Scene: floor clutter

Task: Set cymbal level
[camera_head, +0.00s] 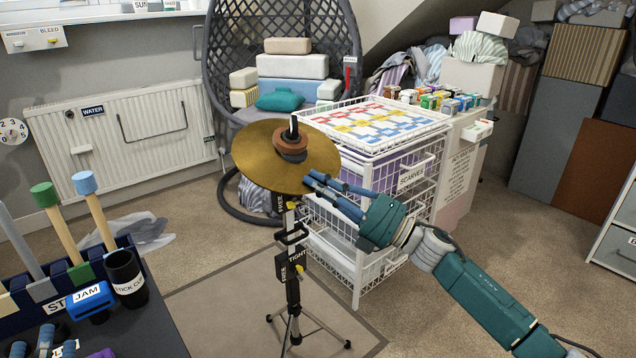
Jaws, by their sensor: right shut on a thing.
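The gold cymbal (255,165) sits on top of a black stand (292,285). It looks tilted, its right and near side lower. A brown felt or washer (290,145) and a dark post are at its centre. The stand has a lever or clamp with the labels TIGHT and FREE, and its tripod legs rest on a mat. My right gripper (309,181) reaches in from the right, its blue fingers shut on the cymbal's right near rim. The exact contact under the rim is hidden.
A white wire basket unit (360,285) stands close behind the stand. A hanging chair (283,30) is further back, a radiator (140,135) at the left wall. A dark bench (140,335) with a stick rack and cup (127,280) fills the lower left. Carpet is clear at right.

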